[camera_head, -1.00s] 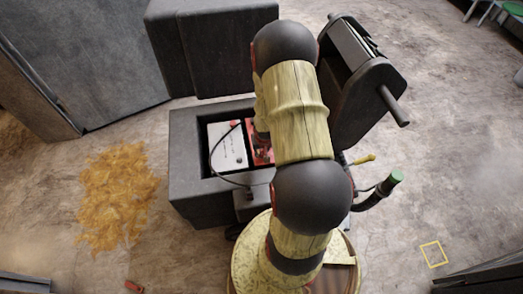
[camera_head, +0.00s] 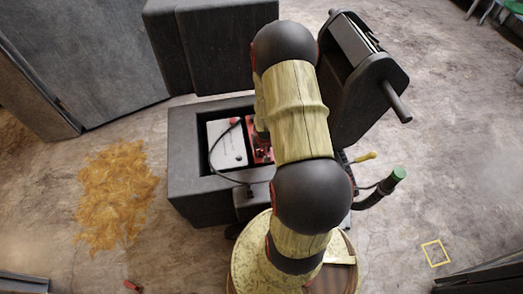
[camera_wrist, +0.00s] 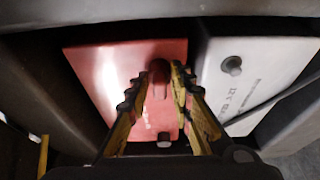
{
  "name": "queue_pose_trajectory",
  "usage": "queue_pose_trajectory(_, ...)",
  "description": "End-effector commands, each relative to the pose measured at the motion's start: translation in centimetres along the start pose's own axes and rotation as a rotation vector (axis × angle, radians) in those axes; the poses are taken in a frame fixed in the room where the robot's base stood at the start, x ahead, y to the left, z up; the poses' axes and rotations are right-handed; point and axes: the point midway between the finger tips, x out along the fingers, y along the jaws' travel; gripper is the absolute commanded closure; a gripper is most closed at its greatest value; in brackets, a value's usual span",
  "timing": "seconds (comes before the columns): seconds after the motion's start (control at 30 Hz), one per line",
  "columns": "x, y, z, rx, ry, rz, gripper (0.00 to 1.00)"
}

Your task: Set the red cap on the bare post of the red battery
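The red battery (camera_wrist: 105,85) lies beside the white battery (camera_wrist: 268,70) in the wrist view; in the head view the red battery (camera_head: 260,150) is partly hidden behind my arm. A dark red cap (camera_wrist: 159,70) stands at the red battery's upper part, between my fingertips. I cannot tell whether it sits on a post. A bare grey post (camera_wrist: 164,140) shows lower down on the red battery, between the finger bases. My gripper (camera_wrist: 157,82) has its yellow and black fingers apart around the cap, with a gap on the left side.
The batteries lie in a dark open box (camera_head: 190,125) with raised walls. A black cable (camera_head: 211,150) arcs over the white battery, with a red spot near its upper end. A dark machine with a handle is right of my arm.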

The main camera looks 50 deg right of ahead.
Motion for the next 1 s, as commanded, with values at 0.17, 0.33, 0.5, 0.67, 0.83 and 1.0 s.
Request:
queue_pose_trajectory(0.17, -0.1, 0.0, -0.1, 0.0, 0.001, 0.0, 0.66)
queue_pose_trajectory(0.33, -0.1, 0.0, -0.1, 0.0, 0.001, 0.0, 0.58)
queue_pose_trajectory(0.5, -0.1, 0.0, -0.1, 0.0, 0.0, 0.0, 0.58)
queue_pose_trajectory(0.67, -0.2, 0.0, -0.1, 0.0, 0.001, 0.0, 0.58)
queue_pose_trajectory(0.83, -1.6, 0.0, -0.1, 0.0, 0.001, 0.0, 0.58)
queue_pose_trajectory(1.0, -3.8, 0.0, -0.1, -0.002, 0.0, 0.0, 0.58)
